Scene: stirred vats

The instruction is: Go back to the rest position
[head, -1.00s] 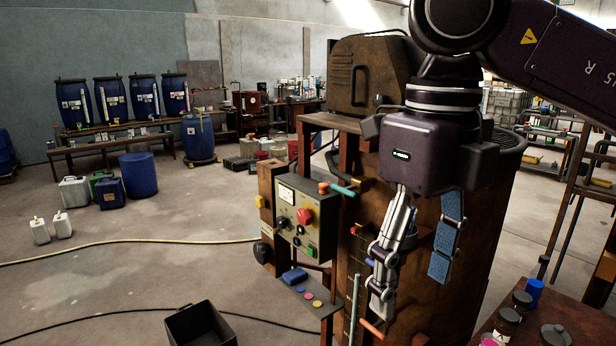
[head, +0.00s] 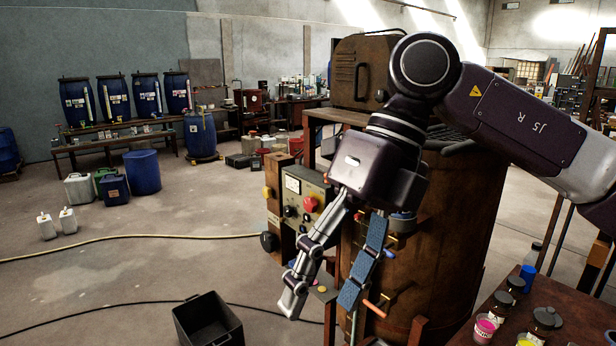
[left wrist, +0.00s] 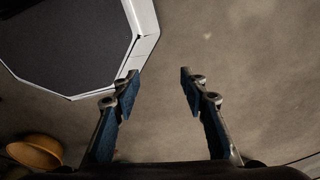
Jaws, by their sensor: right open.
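My right gripper (head: 320,298) hangs pointing down in the head view, in front of the control box (head: 298,190) and the rusty brown vat (head: 455,235). Its two fingers are apart, with nothing held between them. They hide part of the control box and the ledge below it. My left gripper (left wrist: 160,76) shows only in the left wrist view, fingers apart and empty above bare grey floor.
A black open bin (head: 208,325) stands on the floor at the front. A bench (head: 575,318) with small jars is at the lower right. A yellow hose (head: 130,238) crosses the floor. Blue barrels (head: 145,97) stand far left.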

